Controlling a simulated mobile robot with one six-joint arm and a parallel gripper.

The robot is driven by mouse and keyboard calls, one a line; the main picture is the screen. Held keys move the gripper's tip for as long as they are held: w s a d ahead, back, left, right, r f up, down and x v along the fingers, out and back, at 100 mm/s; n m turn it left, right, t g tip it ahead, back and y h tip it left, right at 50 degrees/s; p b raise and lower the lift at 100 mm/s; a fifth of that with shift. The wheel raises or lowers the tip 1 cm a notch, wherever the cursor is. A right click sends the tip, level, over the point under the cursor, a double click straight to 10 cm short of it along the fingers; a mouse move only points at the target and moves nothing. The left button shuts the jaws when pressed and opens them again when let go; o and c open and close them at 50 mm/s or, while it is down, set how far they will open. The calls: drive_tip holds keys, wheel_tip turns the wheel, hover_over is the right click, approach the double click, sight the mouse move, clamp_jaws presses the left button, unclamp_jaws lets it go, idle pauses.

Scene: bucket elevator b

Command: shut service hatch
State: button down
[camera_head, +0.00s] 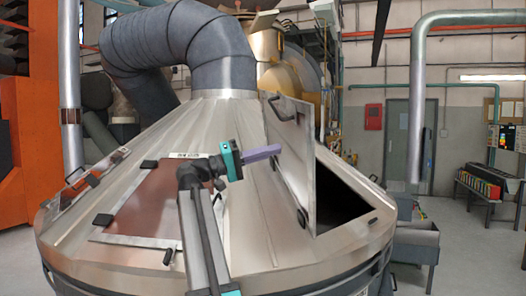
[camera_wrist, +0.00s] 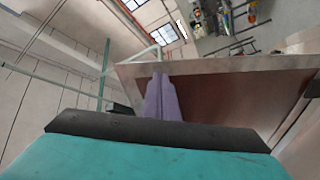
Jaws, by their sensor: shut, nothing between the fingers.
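The service hatch (camera_head: 292,150) is a flat metal lid standing raised, nearly upright, on the sloping cone of the machine. To its right the dark opening (camera_head: 340,185) is uncovered. A handle shows at the lid's upper left and a dark fitting at its lower edge. My gripper (camera_head: 268,152) has purple fingers, shut and empty, pointing at the left face of the lid. In the wrist view the fingers (camera_wrist: 162,98) lie in front of the brownish lid (camera_wrist: 225,92), tips near its edge. I cannot tell whether they touch it.
A second, brown-faced hatch (camera_head: 150,200) lies flat on the cone left of my arm. A thick grey duct (camera_head: 180,45) rises from the cone's top behind. A vertical pipe (camera_head: 417,110) and a bench (camera_head: 488,190) stand at right. Open floor lies at far right.

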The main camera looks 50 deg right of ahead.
drive_tip(key=p, duration=0.3)
approach(311, 139)
drive_tip(key=x, duration=0.5)
drive_tip(key=shift+r, duration=0.1)
drive_tip(key=shift+s+d, duration=0.45)
drive_tip(key=shift+d, duration=0.1)
drive_tip(key=shift+d+r+p, duration=0.1)
drive_tip(key=shift+r+p, duration=0.05)
drive_tip(key=shift+p, duration=0.15)
